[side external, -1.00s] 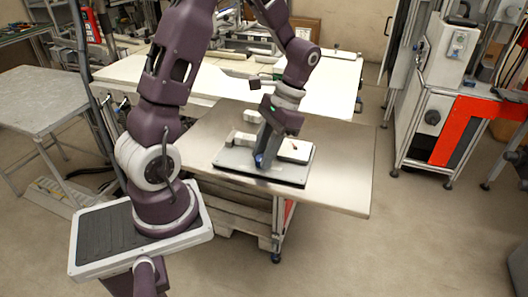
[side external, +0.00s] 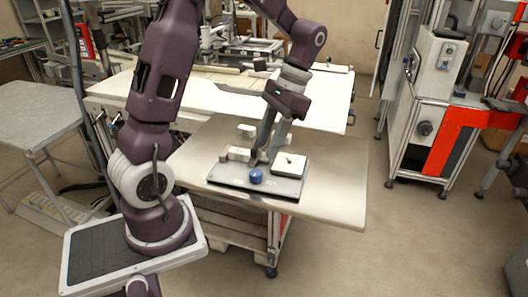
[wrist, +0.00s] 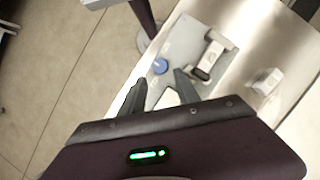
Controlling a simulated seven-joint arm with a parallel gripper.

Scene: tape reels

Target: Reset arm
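A grey board (side external: 225,175) with a dark base lies on the table and carries several fittings. A round blue knob (side external: 256,175) sits at its near edge; it also shows in the wrist view (wrist: 160,66), just beyond my fingertips. A white square block (side external: 289,163) is at the board's right, and a pale block-like fitting (side external: 238,154) at its left. My gripper (side external: 262,158) points down over the board, behind the knob in the side view. In the wrist view its two dark fingers (wrist: 161,82) stand apart, with no object held. No separate tape reel can be made out.
A small white block (side external: 246,131) stands on the table (side external: 335,185) behind the board. The table's right part is bare. A white bench (side external: 195,95) adjoins the far side. A machine with an orange-red panel (side external: 447,140) stands at the right, across open floor.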

